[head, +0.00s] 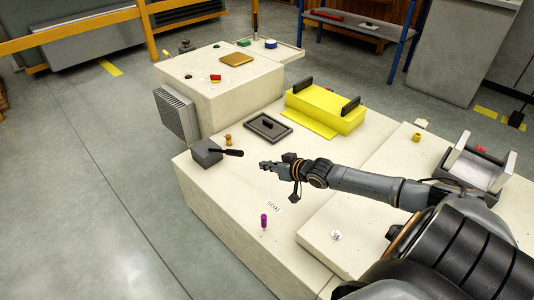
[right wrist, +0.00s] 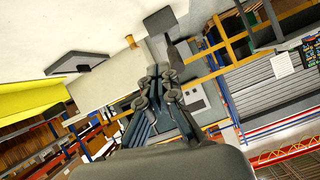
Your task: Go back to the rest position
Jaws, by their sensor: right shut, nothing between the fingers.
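My right gripper (head: 272,166) reaches in from the right over the cream worktop (head: 215,182) in the head view. Its fingers are closed with nothing between them. In the right wrist view the closed fingers (right wrist: 157,75) point towards the far end of the worktop. A grey block with a black handle (head: 207,152) sits just left of the fingertips, apart from them. My left gripper is not in view.
A dark tray (head: 268,127) and a yellow fixture (head: 325,108) with black handles stand behind the gripper. A small orange-brown piece (head: 227,139) and a purple peg (head: 264,221) stand nearby. A metal cradle (head: 477,165) is at right. Open floor (head: 80,190) lies left.

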